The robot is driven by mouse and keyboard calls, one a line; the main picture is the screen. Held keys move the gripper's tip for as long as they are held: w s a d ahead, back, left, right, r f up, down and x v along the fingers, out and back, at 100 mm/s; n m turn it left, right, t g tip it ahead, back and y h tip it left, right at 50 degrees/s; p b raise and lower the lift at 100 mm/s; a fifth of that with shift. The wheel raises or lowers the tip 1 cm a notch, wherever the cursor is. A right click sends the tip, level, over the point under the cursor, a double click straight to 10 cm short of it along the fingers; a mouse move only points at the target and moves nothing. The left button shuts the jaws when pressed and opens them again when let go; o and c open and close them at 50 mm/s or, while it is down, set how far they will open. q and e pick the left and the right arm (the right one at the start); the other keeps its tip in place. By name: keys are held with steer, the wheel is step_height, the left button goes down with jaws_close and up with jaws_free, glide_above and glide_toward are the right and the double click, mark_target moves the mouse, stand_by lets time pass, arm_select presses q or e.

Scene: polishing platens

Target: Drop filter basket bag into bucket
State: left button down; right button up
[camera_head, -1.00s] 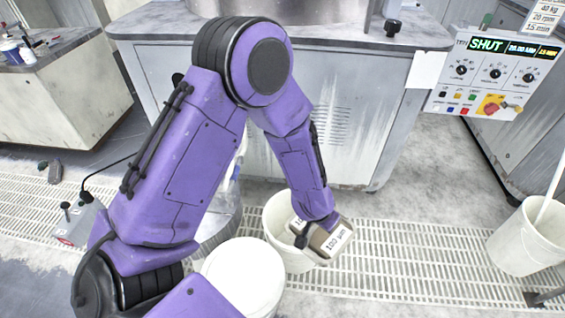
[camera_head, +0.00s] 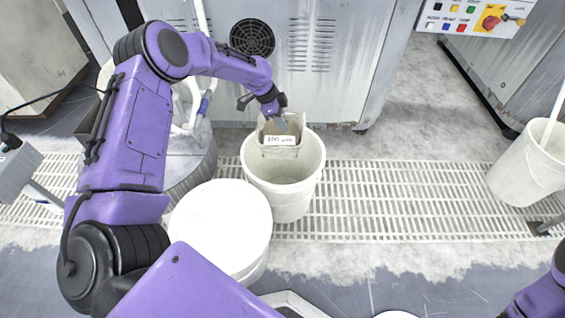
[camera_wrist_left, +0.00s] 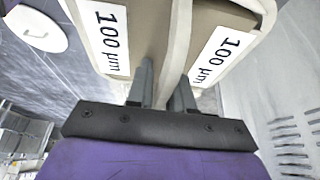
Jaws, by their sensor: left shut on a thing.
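The filter basket bag (camera_head: 279,151) is beige with a white "100 µm" label. It hangs from my left gripper (camera_head: 272,116) over the back part of the open white bucket (camera_head: 298,207). In the head view its lower part overlaps the bucket's far rim; I cannot tell how deep it sits. In the left wrist view, the fingers of my left gripper (camera_wrist_left: 163,90) are shut on the pale handle strap of the bag (camera_wrist_left: 205,22), between two "100 µm" labels. The bucket's interior looks empty. My right gripper is out of view.
A white lidded bucket (camera_head: 222,222) stands close at the front left of the open one. Behind is a grey machine cabinet (camera_head: 345,70) with a vent. Another white bucket (camera_head: 525,165) with a stick stands at the right. The floor grating (camera_head: 400,195) between is clear.

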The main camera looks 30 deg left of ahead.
arm_select(q)
step_height(320, 180, down, 6)
steer(key=b, duration=0.4)
steer(key=shift+d+r, duration=0.1)
steer(key=shift+r, duration=0.25)
steer(key=c, duration=0.9)
jaws_free()
steer(key=p+v, duration=0.3)
steer(key=v, duration=0.6)
steer(key=shift+r, duration=0.4)
steer(key=shift+s+a+r, duration=0.15)
steer(key=shift+a+r, duration=0.15)
steer(key=shift+r, duration=0.05)
